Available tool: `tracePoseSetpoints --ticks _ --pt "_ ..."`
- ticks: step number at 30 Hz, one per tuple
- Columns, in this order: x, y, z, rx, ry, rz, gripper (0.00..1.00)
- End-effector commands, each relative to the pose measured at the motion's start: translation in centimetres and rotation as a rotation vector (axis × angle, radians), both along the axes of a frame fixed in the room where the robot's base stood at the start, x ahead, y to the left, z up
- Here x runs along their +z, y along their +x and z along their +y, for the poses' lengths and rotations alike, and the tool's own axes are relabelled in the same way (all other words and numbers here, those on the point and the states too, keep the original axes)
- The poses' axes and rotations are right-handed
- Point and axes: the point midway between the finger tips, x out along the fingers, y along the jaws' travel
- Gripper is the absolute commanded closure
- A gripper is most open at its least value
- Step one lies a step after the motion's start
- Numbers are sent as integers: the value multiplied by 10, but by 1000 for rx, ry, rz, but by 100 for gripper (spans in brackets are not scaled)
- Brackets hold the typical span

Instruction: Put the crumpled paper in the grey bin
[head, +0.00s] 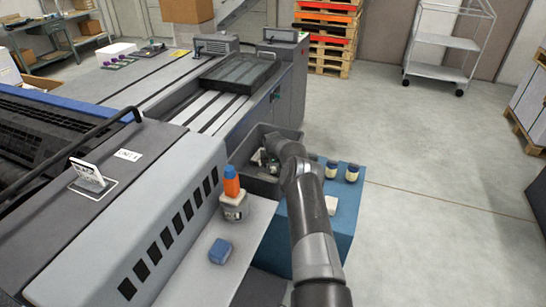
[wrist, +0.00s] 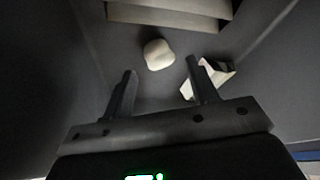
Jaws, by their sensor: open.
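The grey bin (head: 262,187) stands between the grey machine and a blue cabinet in the head view. My gripper (wrist: 161,68) is open, with its two fingers apart and nothing between them, pointing down into the bin. In the wrist view a pale rounded lump (wrist: 159,54), which looks like the crumpled paper, lies inside the bin just beyond the fingertips. A white and pinkish scrap (wrist: 213,78) lies beside the right finger. The bin's dark walls (wrist: 270,55) surround the fingers. In the head view my arm hides part of the bin.
The blue cabinet (head: 342,228) right of the bin bears several dark-lidded jars (head: 352,173) and a small whitish item (head: 331,205).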

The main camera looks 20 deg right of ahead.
Motion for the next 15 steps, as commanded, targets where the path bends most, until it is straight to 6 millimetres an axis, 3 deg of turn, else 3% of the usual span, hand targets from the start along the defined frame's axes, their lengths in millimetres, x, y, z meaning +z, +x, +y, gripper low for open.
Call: tracePoseSetpoints --ticks 15 --pt "64 -23 9 0 -2 -2 47"
